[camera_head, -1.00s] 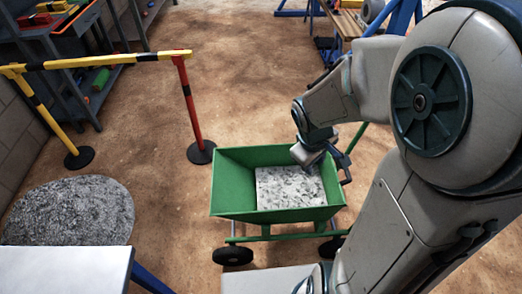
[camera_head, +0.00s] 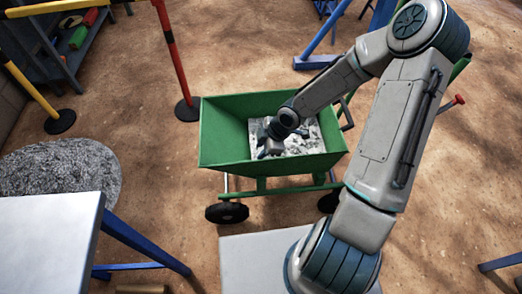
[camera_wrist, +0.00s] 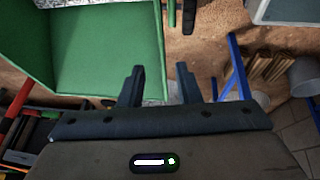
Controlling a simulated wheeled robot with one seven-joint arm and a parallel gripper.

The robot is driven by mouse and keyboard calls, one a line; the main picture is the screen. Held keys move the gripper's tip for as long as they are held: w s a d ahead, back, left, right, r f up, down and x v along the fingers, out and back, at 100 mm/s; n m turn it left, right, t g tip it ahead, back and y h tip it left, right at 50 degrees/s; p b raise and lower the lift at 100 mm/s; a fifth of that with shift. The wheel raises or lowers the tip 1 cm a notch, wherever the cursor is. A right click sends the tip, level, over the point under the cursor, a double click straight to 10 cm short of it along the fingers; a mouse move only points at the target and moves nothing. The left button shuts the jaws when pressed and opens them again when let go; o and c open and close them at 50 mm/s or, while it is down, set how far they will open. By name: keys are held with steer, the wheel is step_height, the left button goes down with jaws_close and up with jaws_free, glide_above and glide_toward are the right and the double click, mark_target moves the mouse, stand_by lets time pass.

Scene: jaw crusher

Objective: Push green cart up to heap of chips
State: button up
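The green cart (camera_head: 222,142) stands upright on its wheels at the middle of the head view, with grey-white chips (camera_head: 303,140) inside its tray. The heap of chips (camera_head: 62,167) is a grey speckled mound on the ground at the left, with a clear gap of bare ground between it and the cart. My gripper (camera_head: 270,150) appears over the cart's tray in the head view; its exact height is unclear. In the wrist view my gripper (camera_wrist: 160,84) has its two fingers apart with nothing between them. The green cart (camera_wrist: 108,60) lies left of the fingers there.
A white-topped table (camera_head: 45,240) with blue legs stands at front left, before the heap. Open dirt lies behind the cart.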

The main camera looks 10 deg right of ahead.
mark_target(248, 168)
steer(key=b+x, duration=0.7)
steer(key=x, duration=0.6)
steer(key=shift+f+b, duration=0.35)
steer(key=shift+f, duration=0.05)
jaws_close()
stand_by(1.1)
